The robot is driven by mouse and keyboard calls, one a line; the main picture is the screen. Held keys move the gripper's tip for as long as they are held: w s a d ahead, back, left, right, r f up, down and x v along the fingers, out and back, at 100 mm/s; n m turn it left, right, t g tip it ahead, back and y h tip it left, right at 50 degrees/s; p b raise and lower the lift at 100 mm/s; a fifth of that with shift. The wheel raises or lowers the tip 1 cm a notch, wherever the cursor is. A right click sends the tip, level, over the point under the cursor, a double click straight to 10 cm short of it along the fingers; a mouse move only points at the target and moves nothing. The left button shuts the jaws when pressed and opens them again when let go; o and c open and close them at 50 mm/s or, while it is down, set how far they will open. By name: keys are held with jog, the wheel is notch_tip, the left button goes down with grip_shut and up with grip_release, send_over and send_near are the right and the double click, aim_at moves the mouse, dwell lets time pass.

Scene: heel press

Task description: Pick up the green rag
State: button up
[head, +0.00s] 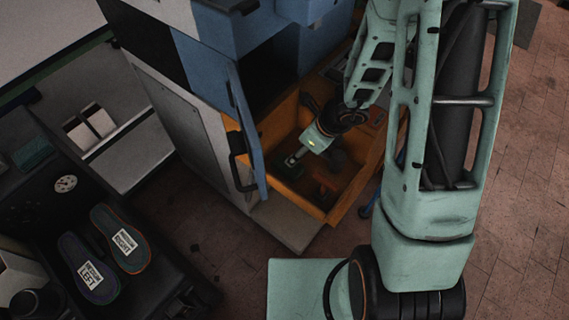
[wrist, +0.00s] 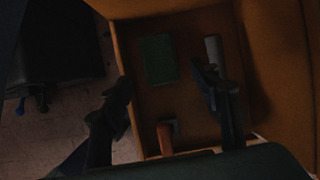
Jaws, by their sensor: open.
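The green rag (wrist: 159,59) looks like a flat dark-green rectangle on the floor of an orange drawer (wrist: 127,60), in the upper middle of the wrist view. In the head view a dark green patch (head: 287,171) shows in the drawer beside my gripper (head: 297,161), and is partly hidden. My gripper reaches down into the open drawer (head: 352,202). In the wrist view its two fingers (wrist: 166,92) stand wide apart with nothing between them touching either one. The rag lies ahead of the fingertips, apart from them as far as I can tell.
An orange-handled tool (wrist: 165,138) and a grey cylinder (wrist: 213,48) also lie in the drawer, the cylinder near the right finger. A blue door (head: 246,135) stands open left of the drawer. Two insoles (head: 121,238) lie on a black bench at left. Light in the drawer is dim.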

jog(key=b, duration=0.3)
send_over(293, 168)
jog(key=shift+m, duration=0.3)
notch_tip(293, 168, down, 6)
jog(key=shift+w+r, duration=0.1)
jog(key=shift+r, duration=0.05)
jog(key=x, duration=0.4)
jog(key=shift+s+d+b, duration=0.15)
jog(key=shift+s+b, duration=0.15)
jog(key=shift+b, duration=0.05)
jog(key=shift+w+f, duration=0.2)
jog(key=shift+f, duration=0.35)
jog(key=shift+f+b, duration=0.25)
jog(key=shift+b, duration=0.3)
jog(key=c, duration=0.8)
jog(key=shift+r, duration=0.15)
jog(key=shift+c, duration=0.2)
jog(key=shift+r+p, duration=0.25)
jog(key=shift+p, duration=0.35)
notch_tip(293, 168, up, 10)
jog(key=p, duration=0.4)
jog(key=shift+p, duration=0.3)
